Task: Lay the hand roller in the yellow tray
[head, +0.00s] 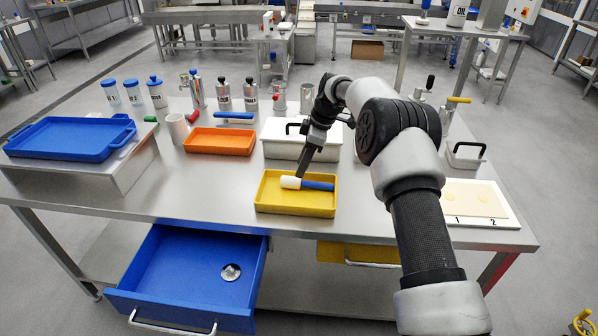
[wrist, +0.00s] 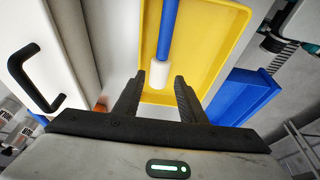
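The hand roller has a white roller end (head: 290,183) and a blue handle (head: 319,186). It lies in the yellow tray (head: 295,208) at the table's front middle, its handle pointing right. In the wrist view its white end (wrist: 160,73) shows near my fingertips, and its blue handle runs off the top over the yellow tray (wrist: 212,65). My gripper (head: 302,174) is low over the tray by the roller. In the wrist view the fingers of my gripper (wrist: 157,88) stand apart with nothing clamped between them. I cannot tell whether a finger touches the roller.
A white lidded box (head: 285,150) with a black handle stands just behind the tray. An orange tray (head: 220,142) is behind left, and a blue tray (head: 70,140) sits on a raised stand at left. An open blue drawer (head: 185,270) juts out below. A white board (head: 478,222) lies right.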

